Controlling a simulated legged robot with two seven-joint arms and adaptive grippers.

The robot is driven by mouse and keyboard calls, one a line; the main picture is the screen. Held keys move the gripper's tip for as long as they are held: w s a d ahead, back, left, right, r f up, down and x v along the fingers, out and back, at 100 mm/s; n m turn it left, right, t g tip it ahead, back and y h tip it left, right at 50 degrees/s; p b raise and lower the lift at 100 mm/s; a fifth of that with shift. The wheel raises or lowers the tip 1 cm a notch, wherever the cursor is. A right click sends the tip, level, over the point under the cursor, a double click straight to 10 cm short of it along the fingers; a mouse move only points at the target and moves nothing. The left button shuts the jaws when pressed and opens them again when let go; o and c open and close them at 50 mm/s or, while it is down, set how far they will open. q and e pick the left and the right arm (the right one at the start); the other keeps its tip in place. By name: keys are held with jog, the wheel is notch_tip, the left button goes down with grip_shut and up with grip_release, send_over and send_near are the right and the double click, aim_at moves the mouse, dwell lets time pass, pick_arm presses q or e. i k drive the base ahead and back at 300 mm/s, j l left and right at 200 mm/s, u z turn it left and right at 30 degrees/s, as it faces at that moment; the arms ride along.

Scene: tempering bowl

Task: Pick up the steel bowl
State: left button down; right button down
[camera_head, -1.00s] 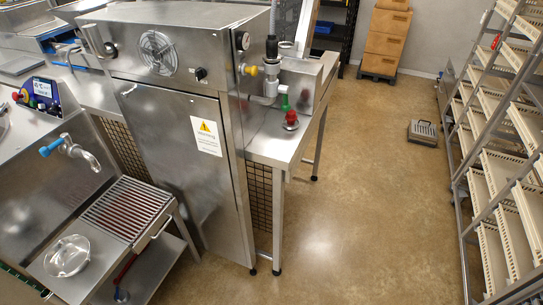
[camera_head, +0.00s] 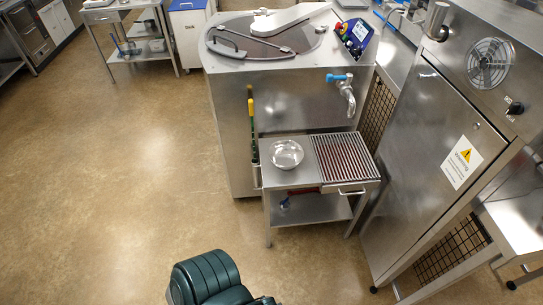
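The steel bowl (camera_head: 286,154) is round, shiny and shallow. It sits upright with its opening up on the left part of a small steel side table (camera_head: 273,179), beside a slotted grate (camera_head: 345,158). It looks empty. The table stands in front of a large steel machine (camera_head: 228,108), below a tap with a blue handle (camera_head: 340,78). I cannot make out either gripper in the view, and nothing touches the bowl.
A lower shelf (camera_head: 310,208) lies beneath the bowl. The floor (camera_head: 130,180) to the left and in front is mostly clear.

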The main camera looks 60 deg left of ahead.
aim_at(286, 155)
jog(key=u, duration=1.65)
